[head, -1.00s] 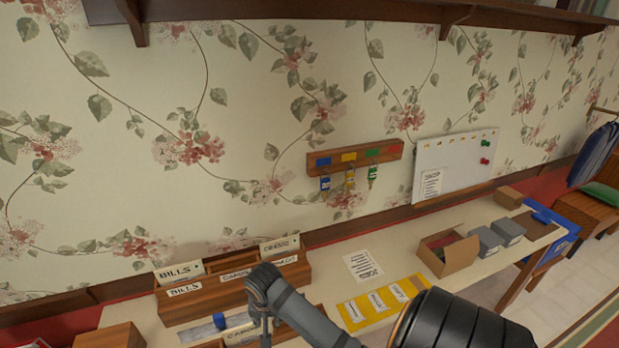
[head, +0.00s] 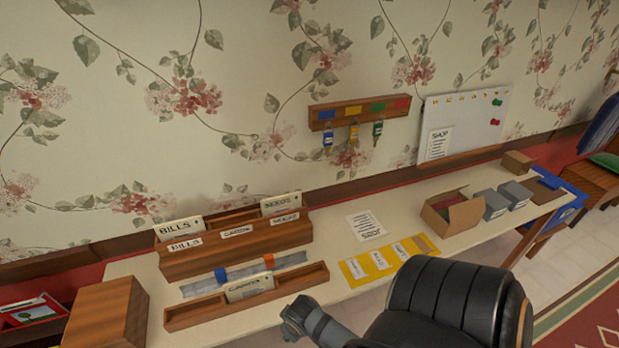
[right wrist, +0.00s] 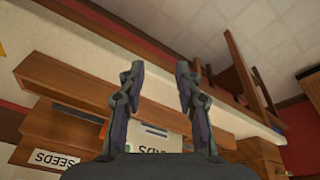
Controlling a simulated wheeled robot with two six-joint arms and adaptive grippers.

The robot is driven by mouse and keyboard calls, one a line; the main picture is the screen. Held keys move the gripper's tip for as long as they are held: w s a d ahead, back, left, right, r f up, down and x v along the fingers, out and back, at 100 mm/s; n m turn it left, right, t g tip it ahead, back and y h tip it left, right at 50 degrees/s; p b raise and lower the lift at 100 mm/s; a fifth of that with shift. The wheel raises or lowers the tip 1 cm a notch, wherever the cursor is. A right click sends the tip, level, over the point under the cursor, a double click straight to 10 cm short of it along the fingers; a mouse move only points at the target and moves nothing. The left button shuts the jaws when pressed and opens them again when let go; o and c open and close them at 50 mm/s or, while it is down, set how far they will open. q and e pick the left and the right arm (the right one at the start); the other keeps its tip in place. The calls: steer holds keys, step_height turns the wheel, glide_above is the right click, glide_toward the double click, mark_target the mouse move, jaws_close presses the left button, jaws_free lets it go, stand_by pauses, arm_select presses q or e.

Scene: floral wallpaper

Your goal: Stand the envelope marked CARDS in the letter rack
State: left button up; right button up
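The envelope marked CARDS (head: 250,287) stands in a low wooden tray (head: 187,316) in front of the letter rack. The wooden letter rack (head: 210,262) has three labelled sections; a BILLS envelope (head: 180,229) stands at its left and another envelope (head: 281,202) at its right. No envelope shows above the middle section. My right gripper (head: 292,318) is just right of the low tray, apart from the envelope. In the right wrist view my right gripper (right wrist: 160,100) is open, and part of the CARDS envelope (right wrist: 153,148) shows beyond the fingers. My left gripper is out of view.
A clear strip with a blue clip (head: 220,275) and an orange clip lies between tray and rack. A wooden box (head: 107,314) stands at left. A yellow mat (head: 355,272), a paper sheet (head: 367,226) and an open carton (head: 452,212) lie to the right.

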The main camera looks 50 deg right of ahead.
steer(key=s+f+b, duration=0.2)
steer(key=f+b, duration=0.1)
steer(key=f, duration=0.7)
steer(key=s+d+f+b, duration=0.1)
steer(key=s+f+b, duration=0.1)
steer(key=f, duration=0.9)
steer(key=shift+s+d+g+b, duration=0.2)
steer(key=shift+s+g+b, duration=0.1)
steer(key=shift+b, duration=0.2)
steer(key=s+f+g, duration=0.1)
steer(key=s+f, duration=1.3)
steer(key=s, duration=0.3)
steer(key=shift+s+d+f+b, duration=0.3)
steer(key=shift+d+f, duration=0.05)
steer(key=shift+d, duration=0.1)
